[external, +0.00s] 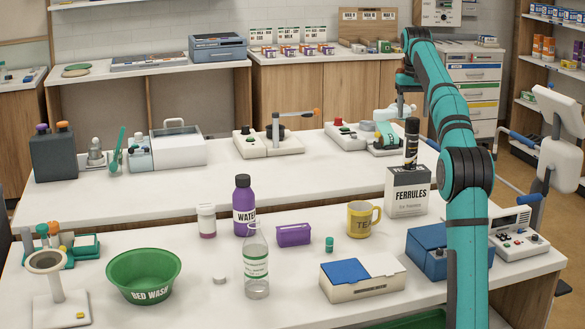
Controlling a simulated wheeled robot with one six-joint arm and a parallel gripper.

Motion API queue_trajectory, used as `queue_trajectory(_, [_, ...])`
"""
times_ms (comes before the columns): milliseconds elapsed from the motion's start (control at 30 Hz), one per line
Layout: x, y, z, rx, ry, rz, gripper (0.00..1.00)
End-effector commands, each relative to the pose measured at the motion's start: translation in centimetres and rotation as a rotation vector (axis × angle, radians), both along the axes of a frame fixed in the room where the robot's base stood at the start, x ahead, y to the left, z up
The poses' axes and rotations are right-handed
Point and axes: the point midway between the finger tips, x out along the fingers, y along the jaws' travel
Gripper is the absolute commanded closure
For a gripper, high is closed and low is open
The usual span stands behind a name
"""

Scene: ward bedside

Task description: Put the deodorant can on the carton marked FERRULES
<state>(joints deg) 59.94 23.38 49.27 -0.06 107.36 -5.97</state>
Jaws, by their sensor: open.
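The FERRULES carton (407,198) is a white and dark grey box standing upright at the back right of the near table. A slim black can (411,140), which looks like the deodorant can, stands upright on top of the carton. My gripper (401,108) points down just above and slightly left of the can's top. It is open and looks clear of the can. The fingertips are small and hard to make out against the equipment behind.
A yellow mug (362,219) stands left of the carton. A blue box (428,250) sits in front of it, beside my arm. A purple WATER bottle (244,205), clear bottle (256,262) and green bowl (144,274) stand further left. Equipment stands on the bench behind.

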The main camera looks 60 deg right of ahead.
Motion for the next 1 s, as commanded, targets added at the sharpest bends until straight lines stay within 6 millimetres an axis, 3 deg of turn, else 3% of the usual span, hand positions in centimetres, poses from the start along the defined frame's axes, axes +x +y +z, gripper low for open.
queue_trajectory(167, [0.0, 0.0, 1.1, -0.001, -0.001, 0.000, 0.35])
queue_trajectory(433, [0.1, 0.1, 1.3, -0.002, -0.001, 0.001, 0.35])
queue_trajectory(567, [1.1, 1.7, 1.8, -0.027, -0.016, 0.021, 0.35])
queue_trajectory(667, [2.9, 4.4, 2.8, -0.073, -0.046, 0.056, 0.35])
queue_trajectory(1000, [8.9, 17.6, 5.6, -0.270, -0.208, 0.213, 0.35])
